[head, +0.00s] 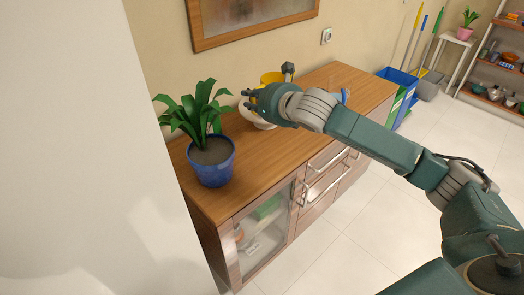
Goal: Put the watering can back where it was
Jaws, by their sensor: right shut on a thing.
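My right gripper (256,99) reaches in from the right over the wooden cabinet top. It is shut on what appears to be the watering can, mostly hidden behind the gripper. A yellow part (271,77) shows just behind the gripper, and a white rounded part (262,123) shows just below it. I cannot tell whether both belong to the can, or whether it touches the cabinet top. My left gripper is not in view.
A potted plant in a blue pot (212,167) stands left of my gripper on the wooden cabinet (262,155). A small blue-tipped object (345,95) is partly hidden behind my arm. A framed picture (250,18) hangs above. Blue and green bins (398,85) stand beyond the cabinet.

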